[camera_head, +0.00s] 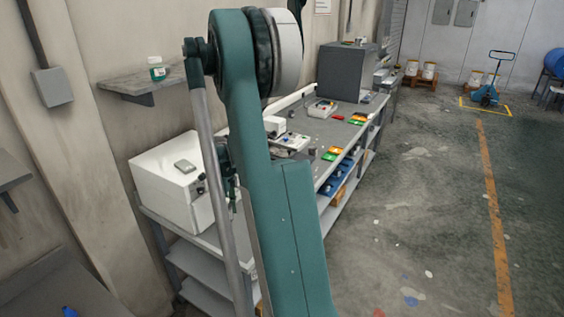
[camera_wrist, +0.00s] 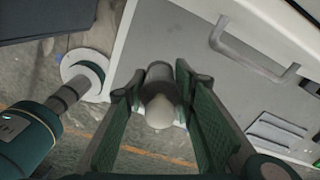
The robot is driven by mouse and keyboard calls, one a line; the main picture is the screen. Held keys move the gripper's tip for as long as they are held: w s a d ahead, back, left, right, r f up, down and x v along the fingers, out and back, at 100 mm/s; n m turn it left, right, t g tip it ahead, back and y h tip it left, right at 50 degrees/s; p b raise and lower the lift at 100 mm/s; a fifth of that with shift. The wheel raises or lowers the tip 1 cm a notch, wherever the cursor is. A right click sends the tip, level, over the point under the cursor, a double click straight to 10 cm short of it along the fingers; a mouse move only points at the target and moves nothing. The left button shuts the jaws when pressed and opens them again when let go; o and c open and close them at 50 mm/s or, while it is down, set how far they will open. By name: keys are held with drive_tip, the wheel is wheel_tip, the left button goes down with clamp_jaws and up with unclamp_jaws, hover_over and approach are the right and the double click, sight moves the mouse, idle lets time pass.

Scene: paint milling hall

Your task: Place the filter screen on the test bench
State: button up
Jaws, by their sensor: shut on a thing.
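In the wrist view my gripper (camera_wrist: 155,92) has its two green-padded fingers on either side of a dark grey cylindrical piece (camera_wrist: 158,74) with a pale rounded end. It is shut on this piece; I cannot tell for sure whether it is the filter screen. In the head view my arm stands across the middle and the held piece cannot be made out. The long grey bench (camera_head: 341,131), likely the test bench, runs along the wall behind and right of my arm. My arm hides part of its near end.
A white cabinet (camera_head: 165,190) with a small grey item on top stands left of my arm. A wall shelf (camera_head: 135,84) holds a jar (camera_head: 156,69). The bench carries a dark grey box (camera_head: 345,72), a tray (camera_head: 321,108) and coloured cards (camera_head: 332,153). The floor at right is mostly open.

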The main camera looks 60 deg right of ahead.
drive_tip(key=shift+f, duration=3.1)
drive_tip(key=shift+f, duration=0.15)
drive_tip(key=shift+f, duration=1.75)
drive_tip(key=shift+f, duration=0.2)
drive_tip(key=o, duration=1)
drive_tip(key=shift+r, duration=0.15)
drive_tip(key=shift+r, duration=6.1)
